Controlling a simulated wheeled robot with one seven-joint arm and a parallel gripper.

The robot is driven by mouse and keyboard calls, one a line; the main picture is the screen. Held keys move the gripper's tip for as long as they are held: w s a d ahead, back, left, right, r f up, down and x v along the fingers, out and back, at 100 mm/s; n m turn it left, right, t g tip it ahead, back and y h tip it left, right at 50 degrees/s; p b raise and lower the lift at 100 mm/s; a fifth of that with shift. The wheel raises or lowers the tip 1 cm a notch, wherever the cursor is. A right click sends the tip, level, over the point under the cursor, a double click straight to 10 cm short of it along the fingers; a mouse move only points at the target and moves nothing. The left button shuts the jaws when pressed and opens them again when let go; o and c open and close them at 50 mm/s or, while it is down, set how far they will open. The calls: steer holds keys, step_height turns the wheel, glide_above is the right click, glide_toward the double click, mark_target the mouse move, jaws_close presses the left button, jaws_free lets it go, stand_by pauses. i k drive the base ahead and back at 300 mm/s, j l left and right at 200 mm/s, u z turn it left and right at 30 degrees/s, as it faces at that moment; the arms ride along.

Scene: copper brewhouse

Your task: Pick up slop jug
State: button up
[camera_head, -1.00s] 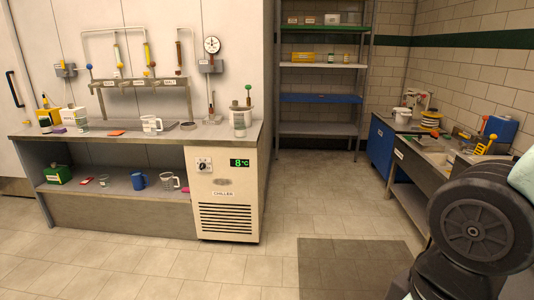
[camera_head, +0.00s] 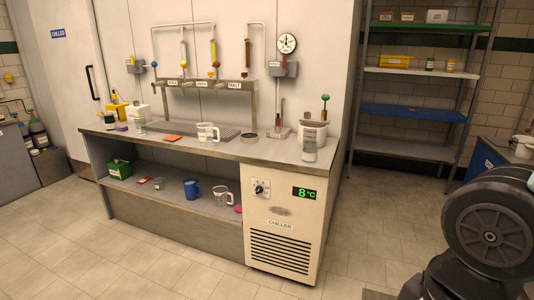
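A white jug with a handle (camera_head: 207,132) stands upright on the counter, by the drip tray below the taps. A clear jug with a handle (camera_head: 222,196) stands on the lower shelf, right of a blue mug (camera_head: 192,189). No label readable here tells which one is the slop jug. My gripper is not in view; only a dark round part of my arm shows at the lower right, well apart from both jugs.
The counter (camera_head: 258,149) also holds a white pot (camera_head: 312,133), a clear glass (camera_head: 309,152) and a gauge stand. A chiller (camera_head: 284,240) closes its right end. Open shelving (camera_head: 408,151) stands behind to the right. Tiled floor (camera_head: 150,265) in front is clear.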

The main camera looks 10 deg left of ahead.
mark_target(205, 129)
steer(key=i+j+u, duration=0.15)
steer(key=i+u, duration=0.25)
steer(key=i, duration=0.25)
steer(key=i+l+u, duration=0.1)
steer(key=i+u, duration=0.35)
steer(key=i, duration=0.15)
steer(key=i+j+z, duration=0.2)
steer(key=i, duration=0.35)
steer(key=i+j+z, duration=0.25)
steer(key=i, duration=0.3)
steer(key=i+j+z, duration=0.2)
steer(key=i+j, duration=0.25)
